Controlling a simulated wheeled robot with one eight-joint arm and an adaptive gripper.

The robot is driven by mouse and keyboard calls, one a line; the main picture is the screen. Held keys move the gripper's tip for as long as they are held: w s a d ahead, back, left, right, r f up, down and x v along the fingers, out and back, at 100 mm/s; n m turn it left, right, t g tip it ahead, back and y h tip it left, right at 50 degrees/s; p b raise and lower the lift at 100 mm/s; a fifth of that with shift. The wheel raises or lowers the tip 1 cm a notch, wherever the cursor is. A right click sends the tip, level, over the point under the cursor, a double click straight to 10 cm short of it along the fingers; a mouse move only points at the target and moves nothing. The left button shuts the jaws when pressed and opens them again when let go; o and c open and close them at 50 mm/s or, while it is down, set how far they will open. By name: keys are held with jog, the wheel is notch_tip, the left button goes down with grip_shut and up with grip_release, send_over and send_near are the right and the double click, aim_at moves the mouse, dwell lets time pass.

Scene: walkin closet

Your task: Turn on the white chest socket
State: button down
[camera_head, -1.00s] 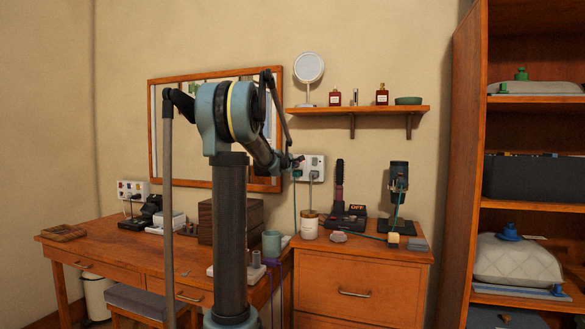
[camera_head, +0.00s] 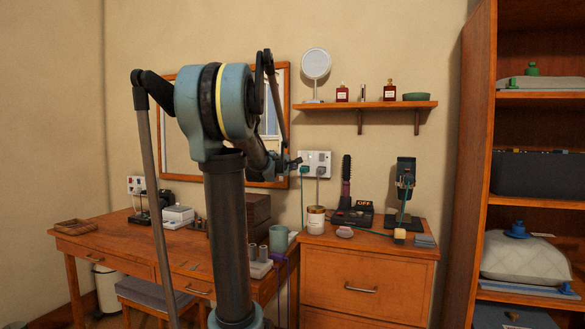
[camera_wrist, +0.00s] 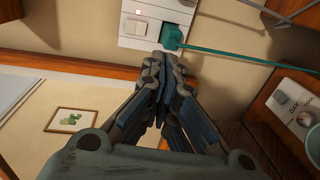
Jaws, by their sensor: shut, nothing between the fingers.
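The white wall socket (camera_head: 321,158) is mounted above the wooden chest (camera_head: 388,278), with a green plug and a grey plug in it. In the wrist view, the socket (camera_wrist: 131,43) shows at the top, with a white rocker switch (camera_wrist: 140,28), a small red mark above it and the green plug (camera_wrist: 172,38) to the right. My gripper (camera_head: 298,162) is at the socket's left edge in the head view. In the wrist view, my gripper (camera_wrist: 164,62) is shut and empty, its tips just below the switch and plug. I cannot tell whether it touches the plate.
A green cable (camera_wrist: 245,59) runs right from the plug. The mirror (camera_head: 180,147) is left of the socket, and a wall shelf (camera_head: 370,106) is above. A white jar (camera_head: 316,222), a brush and a small appliance stand on the chest. A tall shelving unit (camera_head: 470,170) stands at right.

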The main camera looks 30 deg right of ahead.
jog(key=shift+f+v, duration=0.2)
jog(key=shift+v, duration=0.65)
jog(key=shift+a, duration=0.1)
jog(key=s+a+f+m+g+y, duration=0.4)
jog(key=s+a+f+y, duration=0.2)
jog(key=s+a+f, duration=1.1)
jog(key=s+a+f+m+g+y, duration=0.3)
jog(key=s+a+f+y, duration=0.3)
jog(key=s+a+f, duration=1.2)
jog(key=a+f+g, duration=0.1)
jog(key=a, duration=0.5)
jog(key=shift+s+f+m+y, duration=0.15)
jog(key=shift+f+m+y, duration=0.2)
jog(key=shift+m+y, duration=0.05)
jog(key=shift+d, duration=0.15)
